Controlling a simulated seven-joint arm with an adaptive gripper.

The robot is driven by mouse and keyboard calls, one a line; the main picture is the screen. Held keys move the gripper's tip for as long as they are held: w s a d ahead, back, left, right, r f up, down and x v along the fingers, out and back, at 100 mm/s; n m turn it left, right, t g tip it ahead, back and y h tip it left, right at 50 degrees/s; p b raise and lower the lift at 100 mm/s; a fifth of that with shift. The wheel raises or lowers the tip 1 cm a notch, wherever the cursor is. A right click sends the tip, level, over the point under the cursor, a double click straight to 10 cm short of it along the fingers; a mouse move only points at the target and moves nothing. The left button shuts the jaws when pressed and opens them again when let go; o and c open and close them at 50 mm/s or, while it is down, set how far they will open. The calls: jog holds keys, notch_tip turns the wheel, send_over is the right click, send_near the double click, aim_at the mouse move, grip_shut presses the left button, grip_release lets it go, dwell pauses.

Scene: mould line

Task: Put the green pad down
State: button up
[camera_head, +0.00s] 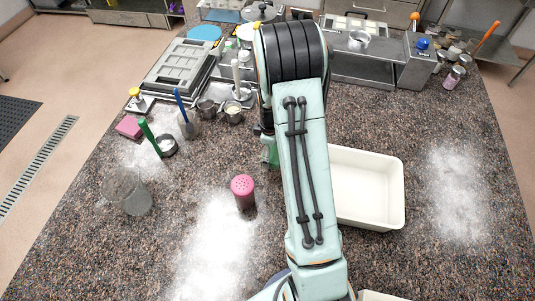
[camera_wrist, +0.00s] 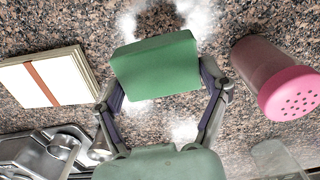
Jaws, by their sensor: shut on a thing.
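The green pad (camera_wrist: 155,67) is a thick rectangular block, held between the two fingers of my gripper (camera_wrist: 160,85) in the wrist view. The fingers press on its left and right sides. The speckled countertop (camera_wrist: 55,20) shows behind it, and I cannot tell how large the gap below the pad is.
A pink-topped shaker (camera_head: 243,190) stands left of my arm; it is at the right in the wrist view (camera_wrist: 280,80). A banded stack (camera_wrist: 48,78) lies at the left there. A white bin (camera_head: 397,200) stands right of my arm. White powder patches (camera_head: 215,240) mark the counter.

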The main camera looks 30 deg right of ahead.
jog(key=shift+w+d+f, duration=0.25)
jog(key=shift+w+f, duration=0.3)
jog(key=shift+f, duration=0.2)
jog(key=shift+w+d+f, duration=0.1)
jog(key=shift+w+f, duration=0.05)
jog(key=shift+f, duration=0.75)
jog(key=shift+w+f, duration=0.1)
jog(key=shift+f, duration=0.8)
jog(key=shift+f, duration=0.15)
jog(key=o, duration=0.9)
